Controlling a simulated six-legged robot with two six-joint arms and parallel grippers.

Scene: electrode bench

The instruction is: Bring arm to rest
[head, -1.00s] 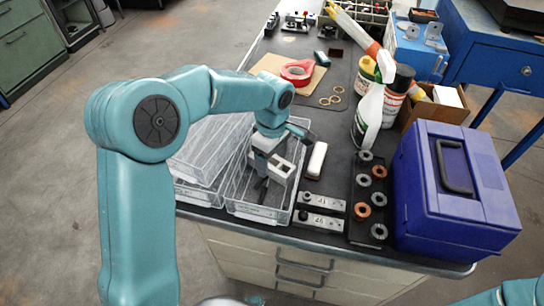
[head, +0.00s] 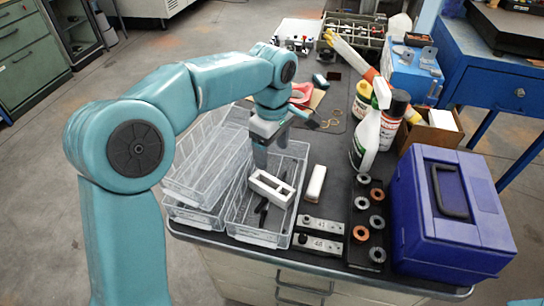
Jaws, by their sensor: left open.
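My left arm reaches over the bench from the left. Its gripper (head: 271,152) points down over the far part of the right-hand clear tray (head: 290,219). It is open, with nothing visible between its fingers. A white hollow rectangular block (head: 271,188) shows at that tray, just in front of the gripper; whether the two touch I cannot tell. Dark thin pieces (head: 262,213) show in the tray below the block. My right gripper is out of view.
More clear trays (head: 190,208) are stacked at left. A white bar (head: 316,183), metal plates (head: 319,234), a black holder with rings (head: 359,238), a spray bottle (head: 368,138) and a blue-purple case (head: 449,215) stand to the right. Open floor lies left of the bench.

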